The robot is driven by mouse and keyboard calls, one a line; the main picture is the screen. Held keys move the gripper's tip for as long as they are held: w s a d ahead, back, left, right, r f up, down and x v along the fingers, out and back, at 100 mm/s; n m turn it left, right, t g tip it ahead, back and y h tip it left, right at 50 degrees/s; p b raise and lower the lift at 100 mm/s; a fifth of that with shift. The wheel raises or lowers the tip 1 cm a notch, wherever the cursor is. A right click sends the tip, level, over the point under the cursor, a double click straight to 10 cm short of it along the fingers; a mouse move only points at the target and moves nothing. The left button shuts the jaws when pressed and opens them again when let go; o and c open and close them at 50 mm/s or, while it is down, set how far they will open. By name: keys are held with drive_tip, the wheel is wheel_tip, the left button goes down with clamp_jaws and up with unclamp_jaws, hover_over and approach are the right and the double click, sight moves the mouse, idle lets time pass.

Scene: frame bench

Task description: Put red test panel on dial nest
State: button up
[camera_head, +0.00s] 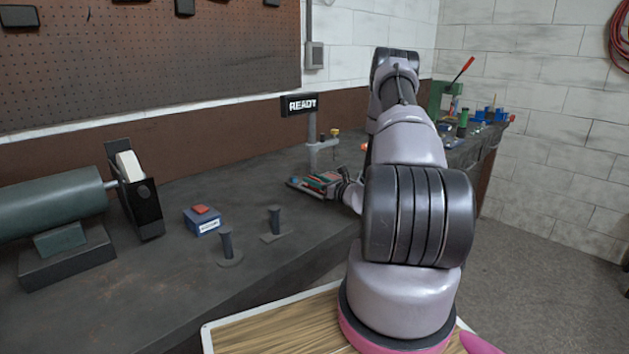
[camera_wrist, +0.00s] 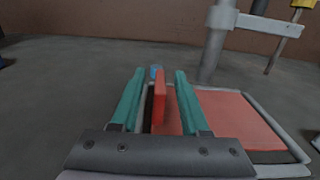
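A thin red panel (camera_wrist: 160,102) stands upright between the teal fingers of my gripper (camera_wrist: 157,88) in the wrist view. The fingers are apart, with visible gaps beside the panel. A flat red surface (camera_wrist: 235,118) lies in a grey-edged tray (camera_wrist: 292,142) under and right of the fingers. In the head view the tray (camera_head: 298,186) shows red and green parts beside my gripper (camera_head: 338,184), partly hidden by my arm. I cannot tell for certain which thing is the dial nest.
A grey post (camera_wrist: 213,50) with a side arm rises just beyond my fingers; its READY sign (camera_head: 300,105) shows in the head view. A blue box (camera_head: 203,222) with a red top and two short dark posts (camera_head: 226,243) stand left. Bare bench (camera_head: 150,290) lies in front.

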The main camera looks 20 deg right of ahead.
drive_tip(key=shift+r, duration=0.1)
drive_tip(key=shift+s+d, duration=0.1)
drive_tip(key=shift+s, duration=0.1)
drive_tip(key=v, duration=1.1)
drive_tip(key=shift+s+r, duration=0.1)
drive_tip(key=shift+r, duration=0.05)
drive_tip(key=s+a+r+n+g+y, duration=0.35)
drive_tip(key=a+r+n+g, duration=0.25)
drive_tip(key=a+r+n, duration=0.35)
drive_tip(key=s+a+r+n+g+y, duration=0.35)
drive_tip(key=a+r+n+g, duration=0.3)
drive_tip(key=a+r, duration=0.5)
drive_tip(key=s+a+r+n+t+h, duration=0.1)
drive_tip(key=s+r+n+t+h, duration=0.1)
drive_tip(key=s+r+n+h, duration=0.9)
drive_tip(key=s+r, duration=0.4)
drive_tip(key=s, duration=0.4)
drive_tip(key=shift+r+n+t, duration=0.3)
drive_tip(key=shift+n+t, duration=0.05)
drive_tip(key=shift+n, duration=0.05)
drive_tip(key=shift+a, duration=0.15)
